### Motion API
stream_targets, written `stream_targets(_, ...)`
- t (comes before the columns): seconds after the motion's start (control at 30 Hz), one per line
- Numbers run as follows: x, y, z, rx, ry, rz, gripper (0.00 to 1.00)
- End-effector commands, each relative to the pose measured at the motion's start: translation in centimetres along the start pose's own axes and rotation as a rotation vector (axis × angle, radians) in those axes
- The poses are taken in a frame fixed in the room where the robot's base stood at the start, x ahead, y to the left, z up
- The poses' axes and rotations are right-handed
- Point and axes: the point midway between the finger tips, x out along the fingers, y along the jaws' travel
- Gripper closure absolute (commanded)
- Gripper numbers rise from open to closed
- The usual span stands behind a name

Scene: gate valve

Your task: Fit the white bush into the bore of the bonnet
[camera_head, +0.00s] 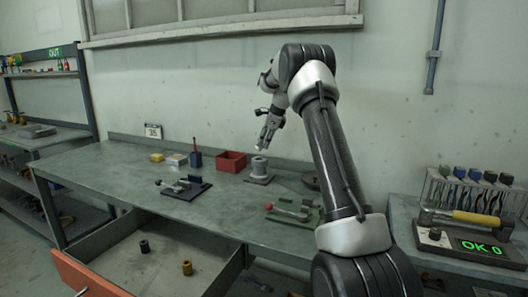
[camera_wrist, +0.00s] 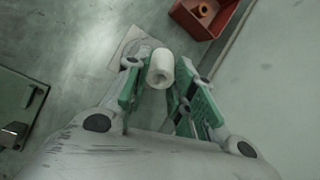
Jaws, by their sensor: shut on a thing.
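My gripper (camera_head: 265,140) hangs over the bench, pointing down. In the wrist view its green-padded fingers (camera_wrist: 160,82) are shut on the white bush (camera_wrist: 160,66), a short cylinder with a hole in its end. The bush shows small and pale at the fingertips in the head view (camera_head: 259,147). Just below it stands a grey flanged cylinder on a square plate, which looks like the bonnet (camera_head: 259,168). The bush appears above the bonnet and apart from it. In the wrist view, the bush and a finger cover much of the bonnet, and its bore cannot be seen.
A red bin (camera_head: 231,161) stands left of the bonnet; a brown ring (camera_wrist: 201,9) lies in it. A dark fixture (camera_head: 186,188) and a green one (camera_head: 295,212) lie on the bench (camera_head: 120,172). An open drawer (camera_head: 165,262) holds a black and a brass-coloured ring.

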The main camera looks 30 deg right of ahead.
Motion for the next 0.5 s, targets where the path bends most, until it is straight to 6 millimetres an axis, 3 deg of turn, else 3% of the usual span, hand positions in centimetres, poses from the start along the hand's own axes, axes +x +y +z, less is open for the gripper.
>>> stream_targets(0.1,-2.2,-0.6,0.9,-0.003,0.000,-0.003,1.00)
stream_targets(0.27,-3.9,-0.9,1.9,-0.008,0.025,0.009,1.00)
stream_targets(0.37,-3.5,-0.5,3.2,-0.030,0.083,0.039,1.00)
stream_targets(0.5,-1.2,0.6,5.5,-0.106,0.185,0.100,1.00)
